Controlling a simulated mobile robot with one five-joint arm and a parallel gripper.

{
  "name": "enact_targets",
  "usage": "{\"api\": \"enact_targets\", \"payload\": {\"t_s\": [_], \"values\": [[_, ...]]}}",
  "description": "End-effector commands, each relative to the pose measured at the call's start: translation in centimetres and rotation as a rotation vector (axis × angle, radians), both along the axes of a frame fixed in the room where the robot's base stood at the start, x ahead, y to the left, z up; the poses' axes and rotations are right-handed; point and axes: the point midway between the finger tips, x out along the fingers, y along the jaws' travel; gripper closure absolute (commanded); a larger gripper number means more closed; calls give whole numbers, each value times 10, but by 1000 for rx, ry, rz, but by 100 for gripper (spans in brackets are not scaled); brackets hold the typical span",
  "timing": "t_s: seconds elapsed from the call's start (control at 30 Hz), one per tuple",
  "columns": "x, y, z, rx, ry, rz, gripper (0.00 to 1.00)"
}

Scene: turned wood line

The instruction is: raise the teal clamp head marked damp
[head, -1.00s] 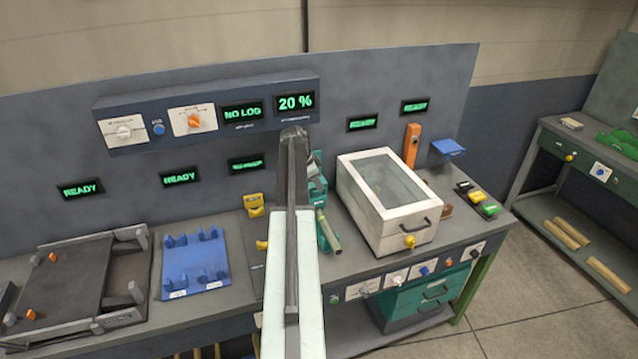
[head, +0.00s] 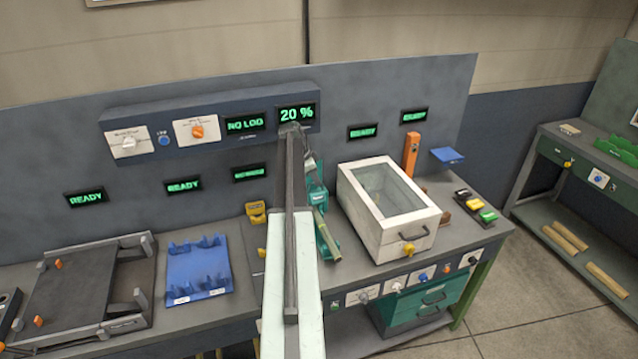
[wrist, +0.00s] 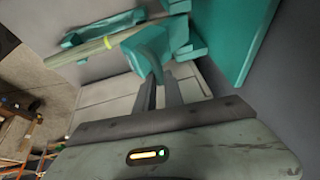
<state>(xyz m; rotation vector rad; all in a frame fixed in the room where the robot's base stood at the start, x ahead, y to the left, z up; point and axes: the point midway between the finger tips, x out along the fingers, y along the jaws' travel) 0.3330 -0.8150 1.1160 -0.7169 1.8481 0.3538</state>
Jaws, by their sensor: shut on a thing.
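The teal clamp head (wrist: 150,50) is at the top middle of the wrist view, in front of my gripper (wrist: 160,80). My gripper's two dark fingers are close together and shut on its curved lower part. A pale wooden rod (wrist: 85,54) with a yellow band runs beside the clamp head. In the head view the teal clamp (head: 318,194) stands just right of my arm, which hides part of it. The rod (head: 327,232) slants below it. I cannot read a damp mark on the clamp head.
A white glass-lidded box (head: 392,212) stands right of the clamp. A blue cradle (head: 197,268) and a dark framed plate (head: 85,290) lie to the left. Displays on the wall panel read NO LOG (head: 245,123) and 20 % (head: 297,113).

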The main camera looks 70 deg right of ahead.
Motion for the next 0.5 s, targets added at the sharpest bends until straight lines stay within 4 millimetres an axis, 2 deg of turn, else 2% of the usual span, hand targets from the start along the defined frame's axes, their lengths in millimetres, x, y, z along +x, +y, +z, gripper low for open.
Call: {"api": "enact_targets", "payload": {"t_s": [0.03, 0.27, 0.3, 0.37, 0.5], "values": [[6, -6, 2, -4, -8, 4, 100], [6, -4, -1, -4, -10, 4, 100], [6, -4, -1, -3, -10, 5, 82], [6, -4, -1, -3, -9, 5, 66], [5, -4, -1, -3, -8, 4, 66]]}}
